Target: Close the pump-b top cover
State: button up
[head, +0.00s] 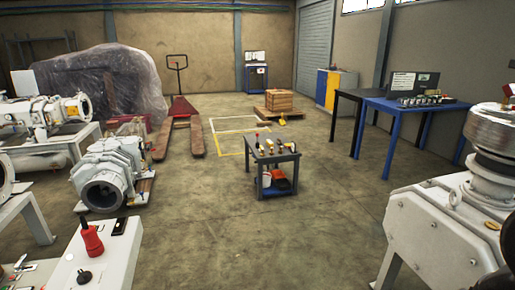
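No label shows which machine is pump-b, and I cannot make out its top cover. A large white pump (432,232) stands close at the right, with a ribbed metal cylinder (497,128) upright on top; the frame edge cuts it off. A grey-white pump (104,172) sits low on the floor at the left. Another white pump (45,112) lies on a stand at the far left. My gripper is not in view.
A small dark cart (272,160) with tools stands mid-floor. A white bench (110,255) with a red-handled item (92,240) is at the lower left. A blue table (415,108) stands at the right, a red pallet jack (182,108) behind.

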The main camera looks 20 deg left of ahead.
aim_at(25, 84)
jog(key=i+u, duration=0.65)
jog(key=i, duration=0.2)
jog(key=i+u, duration=0.2)
jog(key=i, duration=0.65)
jog(key=i+u, duration=0.15)
jog(key=i, duration=0.75)
jog(key=i+z, duration=0.25)
jog(key=i, duration=0.3)
jog(key=i+z, duration=0.25)
jog(key=i, duration=0.3)
jog(key=i+j+z, duration=0.3)
jog(key=i, duration=0.25)
jog(key=i+l+z, duration=0.2)
jog(key=i+z, duration=0.55)
jog(key=z, duration=0.15)
jog(key=i+z, duration=0.9)
jog(key=i, duration=0.4)
jog(key=i+u, duration=0.45)
jog(key=i, duration=0.2)
jog(key=i+l+u, duration=0.1)
jog(key=i+u, duration=0.35)
jog(key=i, duration=0.2)
jog(key=i+j+u, duration=0.2)
jog(key=i+u, duration=0.2)
jog(key=i+j+u, duration=0.1)
jog(key=i+u, duration=0.7)
jog(key=i+l+u, duration=0.15)
jog(key=u, duration=0.25)
jog(key=i+u, duration=0.2)
jog(key=i, duration=1.7)
